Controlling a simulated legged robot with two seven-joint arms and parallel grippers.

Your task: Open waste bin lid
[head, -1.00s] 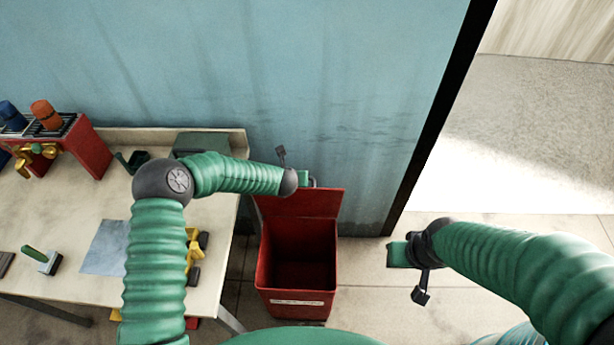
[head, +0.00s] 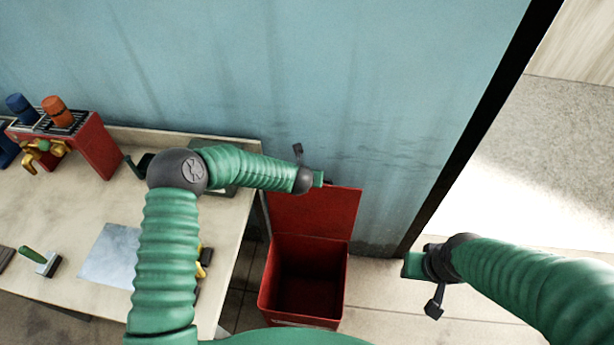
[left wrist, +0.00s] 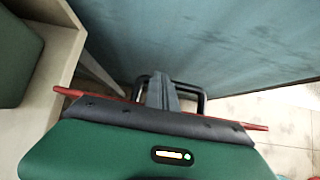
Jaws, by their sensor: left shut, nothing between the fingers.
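The red waste bin (head: 305,285) stands on the floor right of the workbench. Its lid (head: 315,212) is up, tilted back towards the blue wall, and the bin's dark inside shows. My left gripper (head: 327,181) is at the lid's top edge. In the left wrist view its fingers (left wrist: 162,92) are shut with nothing between them, beside a black loop handle (left wrist: 203,103) at the lid. The lid's red edge (left wrist: 258,127) shows on both sides of the gripper body. My right gripper (head: 406,265) is over the floor, away from the bin; its fingers cannot be made out.
The workbench (head: 60,195) at left holds a red rack (head: 95,145) with blue and orange items, a grey sheet (head: 108,255) and a green-handled brush (head: 40,260). The blue wall (head: 400,90) is close behind the bin. The floor at right is clear.

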